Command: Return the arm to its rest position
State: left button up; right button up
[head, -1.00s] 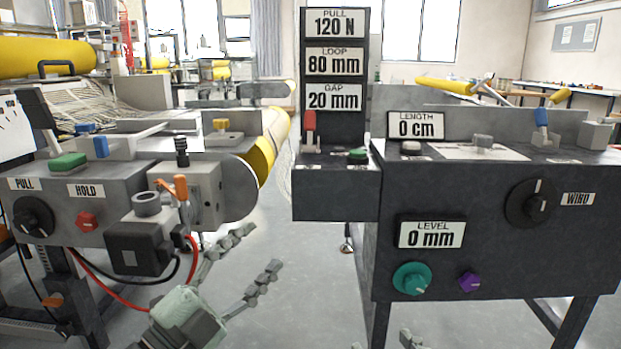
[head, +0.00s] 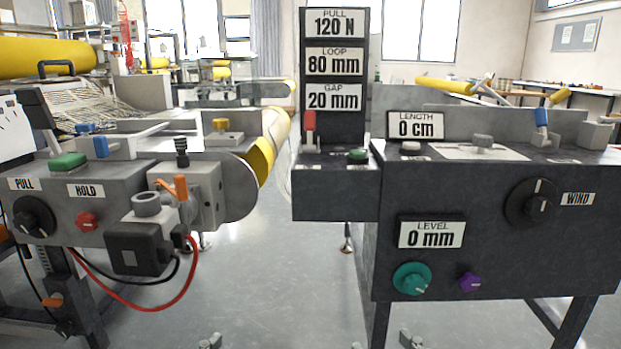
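Only the tip of my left gripper (head: 210,341) shows at the bottom edge in the head view, low over the floor and in front of the machines. The tip of my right gripper (head: 411,340) shows at the bottom edge, below the dark console (head: 330,190). Most of both grippers is out of the picture, so I cannot tell how far apart their fingers are. Nothing is seen held in either one.
The grey machine with PULL and HOLD labels (head: 85,190) stands at left, a red hose (head: 150,307) looping below it. The dark cabinet with the LEVEL display (head: 431,234) stands at right. Open floor (head: 270,275) lies between them.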

pick_arm(q)
jog(key=a+f+n+g+y+p, duration=0.2)
jog(key=a+f+g+y+p, duration=0.3)
jog(key=f, duration=0.8)
pick_arm(e)
jog(key=s+d+f+g+h, duration=0.1)
jog(key=d+f+g+h, duration=0.35)
jog(key=f, duration=0.95)
pick_arm(q)
jog(key=s+a+f+n+g+y+p, duration=0.1)
jog(key=s+a+f+g+p, duration=0.3)
jog(key=s+a+f+g, duration=0.3)
jog(key=s+a+f, duration=0.4)
jog(key=s, duration=0.1)
jog(key=shift+f+g+y, duration=0.3)
jog(key=shift+f+g, duration=0.1)
pick_arm(e)
jog(key=s+d+f+m+g+h, duration=0.1)
jog(key=s+d+f+m+g, duration=0.1)
jog(key=s+d+f+g, duration=0.6)
jog(key=s+d+f, duration=0.3)
jog(key=shift+s+d+f+g, duration=0.2)
jog(key=shift+d+f+g, duration=0.05)
jog(key=shift+d+g, duration=0.15)
pick_arm(q)
jog(key=shift+w, duration=0.1)
pick_arm(e)
jog(key=shift+h, duration=0.25)
